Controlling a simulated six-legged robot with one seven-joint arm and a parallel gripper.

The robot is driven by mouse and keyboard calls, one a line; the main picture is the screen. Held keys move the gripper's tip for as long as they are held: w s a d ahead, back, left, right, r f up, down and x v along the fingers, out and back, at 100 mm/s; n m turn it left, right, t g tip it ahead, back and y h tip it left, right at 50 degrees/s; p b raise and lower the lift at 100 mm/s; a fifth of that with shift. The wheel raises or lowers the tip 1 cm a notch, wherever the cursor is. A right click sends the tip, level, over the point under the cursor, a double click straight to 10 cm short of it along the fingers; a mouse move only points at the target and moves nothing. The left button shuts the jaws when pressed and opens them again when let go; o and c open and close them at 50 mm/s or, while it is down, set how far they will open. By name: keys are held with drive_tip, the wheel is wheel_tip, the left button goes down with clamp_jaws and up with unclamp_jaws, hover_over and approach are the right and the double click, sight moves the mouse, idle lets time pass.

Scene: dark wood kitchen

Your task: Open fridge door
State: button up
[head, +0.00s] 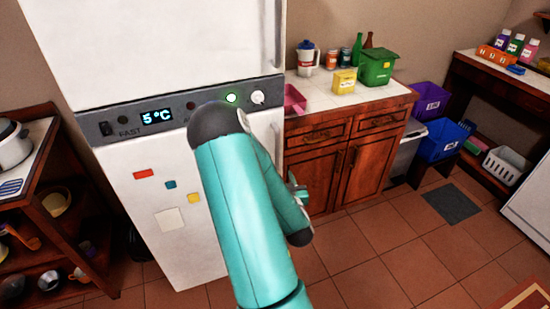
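The white fridge (150,230) stands at the left of centre in the head view. A dark panel with a 5°C display crosses it, between the upper door (160,45) and the lower door (135,200). Both doors look shut. A slim upright handle (279,40) shows at the right edge of the upper door. My teal arm covers part of the lower door and its right side. My gripper (299,190) shows only in part beyond the arm, right of the fridge and in front of the cabinet. Its fingers are mostly hidden.
A wooden cabinet (345,165) with a white counter stands right of the fridge, holding tins, bottles and a green bin (378,67). A wooden shelf (60,220) with pots stands at left. The tiled floor (400,250) is clear at front right.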

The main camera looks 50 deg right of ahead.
sight(278, 159)
drive_tip(key=x, duration=1.1)
clamp_jaws()
